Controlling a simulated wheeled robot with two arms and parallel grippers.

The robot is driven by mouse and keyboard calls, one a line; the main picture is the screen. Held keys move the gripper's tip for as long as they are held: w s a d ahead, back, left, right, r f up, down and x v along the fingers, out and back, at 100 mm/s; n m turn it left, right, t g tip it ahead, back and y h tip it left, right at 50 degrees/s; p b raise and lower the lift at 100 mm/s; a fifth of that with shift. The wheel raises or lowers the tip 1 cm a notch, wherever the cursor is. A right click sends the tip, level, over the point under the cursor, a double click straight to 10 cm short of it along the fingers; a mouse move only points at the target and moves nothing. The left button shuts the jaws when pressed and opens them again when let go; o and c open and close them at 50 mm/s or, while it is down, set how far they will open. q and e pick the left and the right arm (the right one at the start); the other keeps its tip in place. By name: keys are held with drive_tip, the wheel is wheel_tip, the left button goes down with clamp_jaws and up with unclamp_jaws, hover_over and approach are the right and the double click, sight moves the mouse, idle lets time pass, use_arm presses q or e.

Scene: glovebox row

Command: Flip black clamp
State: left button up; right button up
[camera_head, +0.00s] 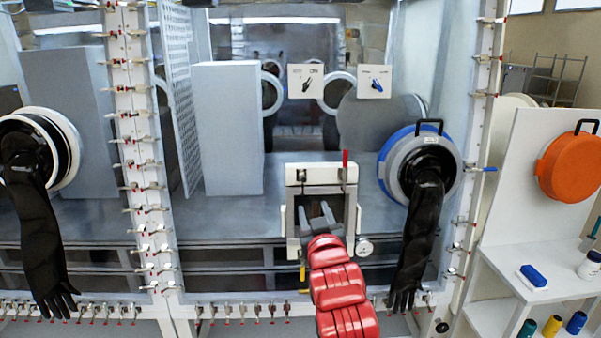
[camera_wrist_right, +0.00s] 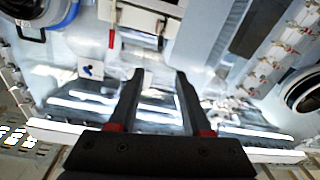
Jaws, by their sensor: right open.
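A black clamp (camera_head: 307,85) sits on a small white square plate (camera_head: 296,71) at the upper middle of the head view, on the glovebox front. A similar plate to its right has a blue clamp (camera_head: 377,86), also visible in the wrist view (camera_wrist_right: 91,71). My right gripper (camera_head: 316,212) is open and empty, its fingers in front of the grey-and-white hatch, below the plates in the picture. In the wrist view its fingers (camera_wrist_right: 160,75) stand apart with nothing held. I cannot clearly make out the black clamp there. My left gripper is not in view.
The framed hatch (camera_head: 292,172) with a red-tipped lever (camera_head: 345,158) is close to my right gripper. Black gloves hang at left (camera_head: 33,225) and right (camera_head: 420,225). Red-handled clamps line the window frames. A white shelf (camera_head: 510,262) stands at right.

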sight(304, 181)
drive_tip(key=w+p, duration=0.1)
drive_tip(key=w, duration=0.4)
drive_tip(key=w+p, duration=0.2)
drive_tip(key=w, duration=0.3)
drive_tip(key=w+a+p, duration=0.1)
drive_tip(key=w+p, duration=0.1)
drive_tip(key=w, duration=0.3)
drive_tip(key=shift+w, duration=0.3)
drive_tip(key=shift+w+f+p, duration=0.15)
drive_tip(key=shift+w+p, duration=0.25)
drive_tip(key=shift+w, duration=0.45)
clamp_jaws()
